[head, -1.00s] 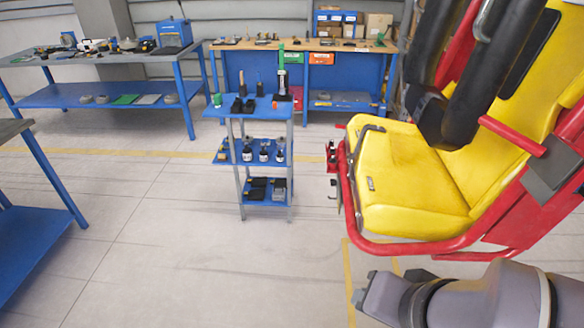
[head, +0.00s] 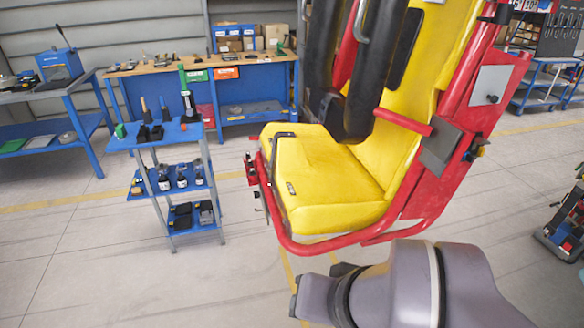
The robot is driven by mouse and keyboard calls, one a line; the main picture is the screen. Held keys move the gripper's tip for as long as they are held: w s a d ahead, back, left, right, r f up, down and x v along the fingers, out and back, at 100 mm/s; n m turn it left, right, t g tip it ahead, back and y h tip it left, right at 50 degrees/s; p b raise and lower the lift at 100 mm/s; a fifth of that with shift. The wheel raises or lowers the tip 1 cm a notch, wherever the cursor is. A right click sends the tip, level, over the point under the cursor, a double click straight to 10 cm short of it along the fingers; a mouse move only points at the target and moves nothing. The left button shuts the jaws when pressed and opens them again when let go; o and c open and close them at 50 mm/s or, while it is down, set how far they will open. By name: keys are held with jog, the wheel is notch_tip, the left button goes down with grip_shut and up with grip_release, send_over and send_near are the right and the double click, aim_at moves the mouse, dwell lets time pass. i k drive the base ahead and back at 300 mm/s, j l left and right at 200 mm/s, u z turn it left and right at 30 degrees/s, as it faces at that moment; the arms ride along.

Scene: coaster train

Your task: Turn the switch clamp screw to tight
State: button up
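The yellow coaster seat (head: 330,180) with its red frame (head: 345,240) and black restraints (head: 372,75) fills the middle of the head view. A small red and dark fitting (head: 252,170) sits at the seat's front left edge. A small knob-like part (head: 478,150) shows on the red rear side of the frame. I cannot pick out the switch clamp screw for certain; these parts are too small to read. Part of my grey arm shows at the bottom, in front of the seat and apart from these fittings. No gripper fingers are visible.
A blue tiered cart (head: 170,135) with tools and bottles stands left of the seat. Blue workbenches (head: 262,60) line the back. Another cart (head: 548,85) stands at the far right, and a dark machine (head: 565,235) below it. The floor at lower left is clear.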

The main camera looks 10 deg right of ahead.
aim_at(480, 141)
jog(key=l+z, duration=0.15)
jog(key=z, duration=1.3)
jog(key=i+j+z, duration=0.15)
jog(key=i, duration=0.3)
jog(key=i+j+z, duration=0.15)
jog(key=i+j, duration=0.2)
jog(key=i, duration=0.15)
